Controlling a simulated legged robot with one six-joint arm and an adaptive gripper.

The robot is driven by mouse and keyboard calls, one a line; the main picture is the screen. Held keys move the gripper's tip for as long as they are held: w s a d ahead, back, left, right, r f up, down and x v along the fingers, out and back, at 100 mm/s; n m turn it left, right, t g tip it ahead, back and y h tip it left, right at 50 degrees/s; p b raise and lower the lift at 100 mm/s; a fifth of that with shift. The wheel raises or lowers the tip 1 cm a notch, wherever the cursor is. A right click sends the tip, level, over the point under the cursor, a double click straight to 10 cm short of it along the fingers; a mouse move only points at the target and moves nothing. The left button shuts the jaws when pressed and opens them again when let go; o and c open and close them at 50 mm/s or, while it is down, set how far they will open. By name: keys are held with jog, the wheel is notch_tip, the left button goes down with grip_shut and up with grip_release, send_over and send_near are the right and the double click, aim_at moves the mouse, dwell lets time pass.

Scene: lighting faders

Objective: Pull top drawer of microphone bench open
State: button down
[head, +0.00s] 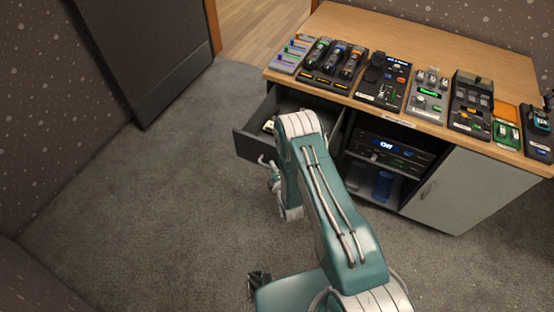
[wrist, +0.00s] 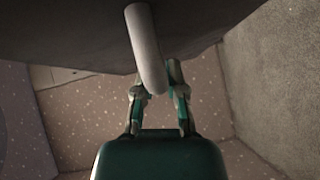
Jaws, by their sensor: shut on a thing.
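The top drawer (head: 254,145) of the wooden-topped bench (head: 450,45) stands pulled out at the bench's left end, with its dark front facing me and a small light item showing inside. In the head view, my gripper (head: 267,166) is at the drawer front, partly hidden by my own arm. In the wrist view, the light curved bar handle (wrist: 146,50) hangs from the dark drawer front (wrist: 70,35). My gripper (wrist: 160,92) has its two teal-and-grey fingers at either side of the handle's lower end, shut on it.
Several control panels with faders and microphones line the bench top. An open shelf with a lit black unit (head: 388,150) and a grey cupboard door (head: 470,190) lie right of the drawer. A dark door panel (head: 145,50) stands at the left. Grey carpet (head: 150,215) in front is clear.

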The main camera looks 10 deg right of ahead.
jog(key=shift+s+a+f, duration=0.15)
jog(key=shift+s+a, duration=0.15)
jog(key=shift+s, duration=0.25)
jog(key=shift+s+a+f, duration=0.15)
jog(key=shift+s+a, duration=0.1)
jog(key=shift+s, duration=0.3)
jog(key=c, duration=0.7)
grip_release()
jog(key=shift+w, duration=0.15)
jog(key=shift+r, duration=0.1)
jog(key=v, duration=1.2)
jog(key=shift+a, duration=0.1)
